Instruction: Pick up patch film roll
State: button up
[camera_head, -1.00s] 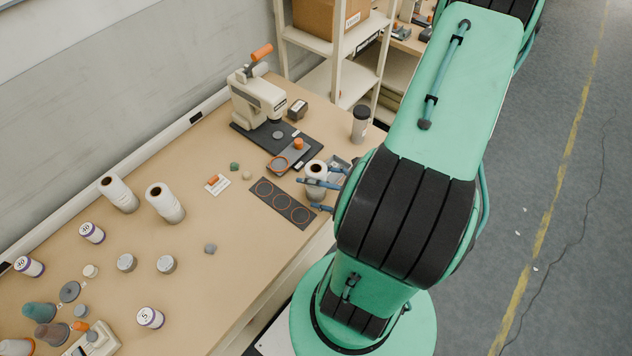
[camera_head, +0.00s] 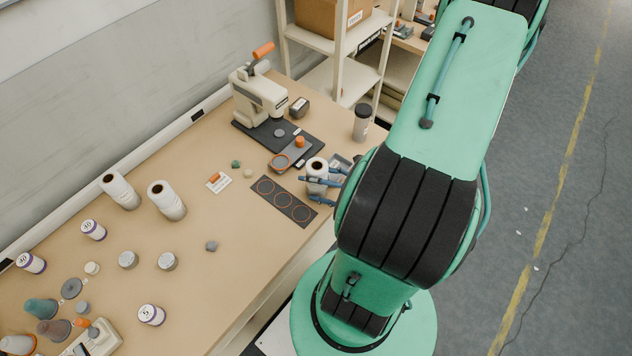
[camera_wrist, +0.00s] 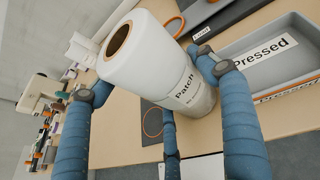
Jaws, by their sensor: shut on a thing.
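The patch film roll (camera_head: 316,168) is a white roll with a dark core hole, upright near the right edge of the workbench. In the wrist view the roll (camera_wrist: 150,62) shows large, with a "Patch" label on its side and a brown core. My gripper (camera_head: 322,188) is shut on the roll, its blue fingers around the side. In the wrist view my gripper (camera_wrist: 160,95) has fingers on both sides of the roll and one in front. I cannot tell whether the roll's base touches the bench.
A black mat with orange rings (camera_head: 284,201) lies left of the roll. A grey "Pressed" tray (camera_wrist: 275,58) is close beside it. The press (camera_head: 259,97) and a dark-lidded cup (camera_head: 361,122) stand behind. Two white rolls (camera_head: 166,201) stand further left.

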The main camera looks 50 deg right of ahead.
aim_at(316, 169)
notch_tip(316, 169, up, 10)
jog(key=p, duration=0.2)
jog(key=shift+f+p, duration=0.2)
jog(key=shift+p, duration=0.2)
dwell(0.7)
